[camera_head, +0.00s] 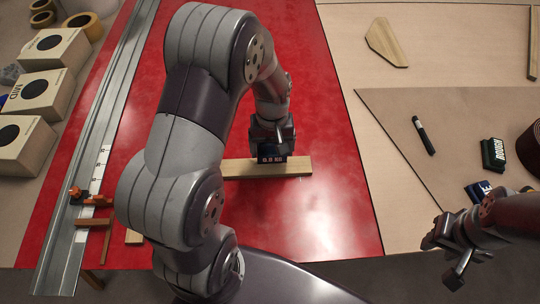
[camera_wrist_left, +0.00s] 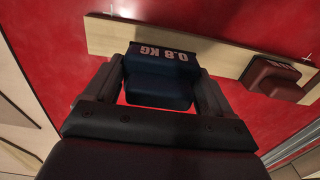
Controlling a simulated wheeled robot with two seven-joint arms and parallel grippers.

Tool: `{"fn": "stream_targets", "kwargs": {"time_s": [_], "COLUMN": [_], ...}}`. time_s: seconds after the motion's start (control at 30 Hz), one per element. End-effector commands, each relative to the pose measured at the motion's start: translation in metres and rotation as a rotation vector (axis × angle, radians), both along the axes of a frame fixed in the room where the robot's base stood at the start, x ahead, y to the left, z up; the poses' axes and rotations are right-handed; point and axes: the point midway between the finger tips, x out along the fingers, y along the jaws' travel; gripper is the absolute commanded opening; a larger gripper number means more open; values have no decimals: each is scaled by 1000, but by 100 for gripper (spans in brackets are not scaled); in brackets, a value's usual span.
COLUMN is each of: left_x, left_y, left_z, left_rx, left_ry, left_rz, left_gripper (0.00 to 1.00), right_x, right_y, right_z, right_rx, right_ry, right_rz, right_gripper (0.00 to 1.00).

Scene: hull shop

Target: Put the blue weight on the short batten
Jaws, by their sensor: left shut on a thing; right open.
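The blue weight (camera_wrist_left: 157,85), marked 0.8 KG, is between the jaws of my left gripper (camera_wrist_left: 160,95). In the head view my left gripper (camera_head: 271,143) holds the dark blue weight (camera_head: 271,158) over the middle of a pale wooden batten (camera_head: 298,167). In the wrist view the weight overlaps the edge of this batten (camera_wrist_left: 215,55); I cannot tell whether they touch. A red-brown weight (camera_wrist_left: 273,80) sits at the batten's right end there; in the head view it is hidden. My right gripper (camera_head: 450,257) is open and empty at the lower right.
A metal rail (camera_head: 105,130) with orange clamps (camera_head: 92,199) runs along the left. Boxes (camera_head: 38,95) and tape rolls stand beyond it. On the right lie a marker (camera_head: 423,135), a dark block (camera_head: 493,154) and a wooden offcut (camera_head: 386,42). The red surface (camera_head: 340,215) right of the batten is clear.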

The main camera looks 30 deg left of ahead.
Motion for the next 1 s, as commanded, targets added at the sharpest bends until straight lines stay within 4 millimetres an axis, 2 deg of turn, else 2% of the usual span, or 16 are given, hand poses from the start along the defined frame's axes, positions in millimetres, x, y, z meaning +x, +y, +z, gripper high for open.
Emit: {"fn": "stream_targets", "kwargs": {"time_s": [0.13, 0.3, 0.67, 0.7, 0.73, 1.0], "left_x": [-1, -1, 0, -1, -1, -1], "left_y": [3, 2, 2, 2, 2, 2], "left_z": [-10, -39, -44, -45, -44, -39], "left_rx": [0, 0, 1, 0, 0, 0], "left_ry": [-2, 0, -3, -1, -1, -2], "left_rz": [-2, -1, -1, -1, -1, -1], "left_gripper": [16, 16, 16, 90, 100, 100], "right_x": [0, 0, 0, 0, 0, 0], "right_y": [0, 0, 0, 0, 0, 0], "right_z": [-1, -5, -6, -5, -5, -3], "right_rx": [0, 0, 0, 0, 0, 0], "right_ry": [0, 0, 0, 0, 0, 0], "right_rz": [0, 0, 0, 0, 0, 0], "right_gripper": [43, 43, 43, 43, 43, 43]}}
